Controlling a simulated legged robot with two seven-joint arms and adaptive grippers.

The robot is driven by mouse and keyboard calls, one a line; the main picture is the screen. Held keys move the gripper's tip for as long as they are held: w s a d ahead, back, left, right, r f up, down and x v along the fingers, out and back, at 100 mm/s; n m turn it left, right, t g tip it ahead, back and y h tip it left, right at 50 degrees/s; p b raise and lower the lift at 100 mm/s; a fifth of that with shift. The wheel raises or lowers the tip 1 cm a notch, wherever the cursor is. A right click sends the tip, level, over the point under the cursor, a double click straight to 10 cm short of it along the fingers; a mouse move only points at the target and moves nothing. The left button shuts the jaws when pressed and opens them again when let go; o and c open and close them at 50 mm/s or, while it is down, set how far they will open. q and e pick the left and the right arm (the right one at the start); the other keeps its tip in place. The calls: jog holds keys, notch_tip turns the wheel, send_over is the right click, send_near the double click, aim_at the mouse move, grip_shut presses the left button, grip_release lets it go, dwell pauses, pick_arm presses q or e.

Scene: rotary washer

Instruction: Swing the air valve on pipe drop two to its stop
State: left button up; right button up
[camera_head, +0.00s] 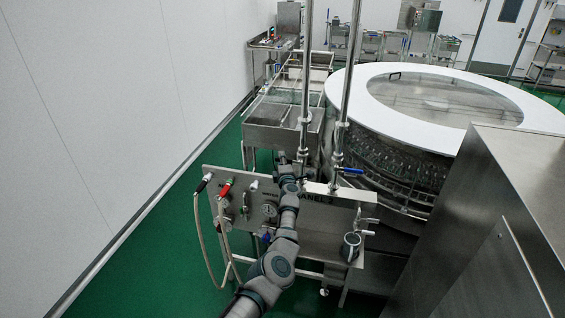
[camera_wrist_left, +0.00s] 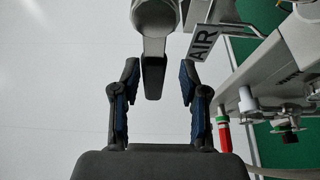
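Two vertical steel pipes, a left one (camera_head: 306,90) and a right one (camera_head: 349,85), stand behind the panel in the head view. A blue lever (camera_head: 350,170) sits on the right pipe. In the wrist view, a grey lever (camera_wrist_left: 154,78) hangs from a round fitting (camera_wrist_left: 153,14) beside an AIR tag (camera_wrist_left: 203,43). My left gripper (camera_wrist_left: 160,70) is open, its fingers on either side of this lever with gaps showing. In the head view my left gripper (camera_head: 284,160) is small and dark by the left pipe's lower part. My right gripper is not in view.
A steel panel (camera_head: 225,207) carries coloured handles, a gauge (camera_head: 269,209) and a hose (camera_head: 204,240). A metal cup (camera_head: 351,246) is at its right. A large white-rimmed round machine (camera_head: 345,88) and a steel cabinet (camera_head: 490,200) stand to the right. Green floor is open at left.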

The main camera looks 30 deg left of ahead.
pick_arm(q)
jog(key=v, duration=0.7)
jog(key=shift+s, duration=0.2)
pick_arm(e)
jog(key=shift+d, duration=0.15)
pick_arm(q)
jog(key=shift+d+f, duration=0.1)
jog(key=shift+f, duration=0.15)
